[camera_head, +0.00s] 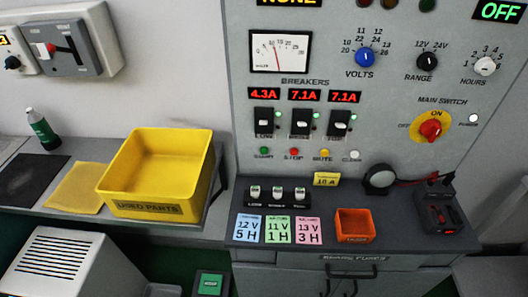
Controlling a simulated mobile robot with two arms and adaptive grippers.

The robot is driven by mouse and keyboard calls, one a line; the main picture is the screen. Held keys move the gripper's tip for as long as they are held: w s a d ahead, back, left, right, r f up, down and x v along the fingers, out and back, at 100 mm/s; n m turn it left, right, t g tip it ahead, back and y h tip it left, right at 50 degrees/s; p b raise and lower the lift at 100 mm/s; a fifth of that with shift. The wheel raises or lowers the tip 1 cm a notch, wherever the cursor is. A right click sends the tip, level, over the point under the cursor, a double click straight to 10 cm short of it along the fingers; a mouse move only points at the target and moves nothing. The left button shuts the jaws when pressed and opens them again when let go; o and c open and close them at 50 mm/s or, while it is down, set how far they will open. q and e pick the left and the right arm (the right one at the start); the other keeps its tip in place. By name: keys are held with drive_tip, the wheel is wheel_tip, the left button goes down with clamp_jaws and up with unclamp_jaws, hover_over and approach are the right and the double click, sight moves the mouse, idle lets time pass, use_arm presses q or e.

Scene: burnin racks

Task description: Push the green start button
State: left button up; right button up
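The small green button (264,151) sits at the left end of a row of buttons on the grey control panel, under the breakers. The label below it is too small to read surely. To its right are a red button (295,152), a yellow button (324,153) and a pale button (354,155). Nothing covers the green button. Neither of my grippers shows in the head view.
A grey ledge (300,255) below the panel holds coloured cards, an orange bin (355,225) and a dark device (445,212). The red main switch (431,128) is on the panel's right.

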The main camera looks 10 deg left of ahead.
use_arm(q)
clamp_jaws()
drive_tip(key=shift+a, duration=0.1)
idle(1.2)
